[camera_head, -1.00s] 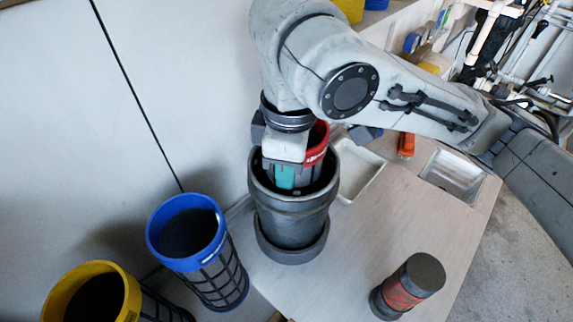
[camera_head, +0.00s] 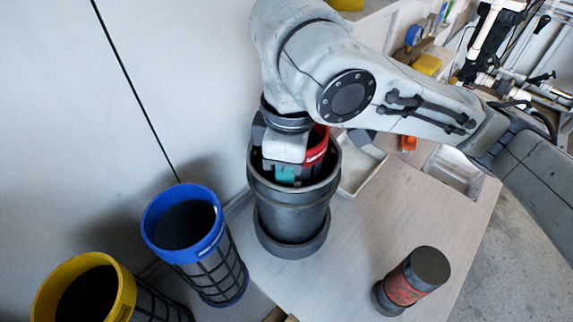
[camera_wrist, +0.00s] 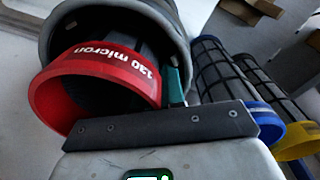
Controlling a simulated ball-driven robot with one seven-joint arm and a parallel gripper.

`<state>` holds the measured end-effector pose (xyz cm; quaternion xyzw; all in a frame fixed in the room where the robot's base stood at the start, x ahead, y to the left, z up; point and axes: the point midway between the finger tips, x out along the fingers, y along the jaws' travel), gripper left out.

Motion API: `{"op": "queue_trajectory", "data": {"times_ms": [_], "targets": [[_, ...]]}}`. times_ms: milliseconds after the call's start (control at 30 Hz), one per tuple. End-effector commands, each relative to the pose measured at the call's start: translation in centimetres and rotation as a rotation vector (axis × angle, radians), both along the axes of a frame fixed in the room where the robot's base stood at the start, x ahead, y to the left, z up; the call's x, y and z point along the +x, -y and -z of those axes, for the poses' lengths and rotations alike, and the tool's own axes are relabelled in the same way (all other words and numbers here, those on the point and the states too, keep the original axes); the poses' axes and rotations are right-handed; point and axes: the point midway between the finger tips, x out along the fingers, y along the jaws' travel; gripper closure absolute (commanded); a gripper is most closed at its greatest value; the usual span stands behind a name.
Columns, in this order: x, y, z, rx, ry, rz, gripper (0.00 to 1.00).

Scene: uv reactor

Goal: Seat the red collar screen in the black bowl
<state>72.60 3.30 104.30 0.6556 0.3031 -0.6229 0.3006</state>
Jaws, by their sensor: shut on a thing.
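The red collar screen (camera_head: 317,147) is upright, its lower part inside the black bowl (camera_head: 290,213) and its collar still showing at and above the bowl's rim. In the wrist view the red collar (camera_wrist: 95,88) reads "130 micron" and lies across the mouth of the bowl (camera_wrist: 180,30). My gripper (camera_head: 286,174) is shut on the screen, on the collar's near side. A teal finger pad shows inside the bowl's mouth, and also in the wrist view (camera_wrist: 176,85). The screen's lower end is hidden by the bowl wall.
A blue-collared screen (camera_head: 185,235) and a yellow-collared screen (camera_head: 84,290) stand to the left of the bowl. A dark cylinder with a red band (camera_head: 412,280) stands on the bench at front right. A white tray (camera_head: 362,170) lies behind the bowl.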

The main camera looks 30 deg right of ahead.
Motion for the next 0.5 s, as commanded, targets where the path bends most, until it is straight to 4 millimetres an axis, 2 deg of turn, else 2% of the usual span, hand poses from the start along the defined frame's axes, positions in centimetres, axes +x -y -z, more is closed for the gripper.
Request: {"op": "queue_trajectory", "data": {"times_ms": [167,200,500], "targets": [[0.01,0.02,0.48,0.000,0.000,0.000,1.00],[0.02,0.02,0.37,-0.001,0.001,0.000,0.88],[-0.01,-0.01,0.38,0.000,0.000,0.000,0.61]]}}
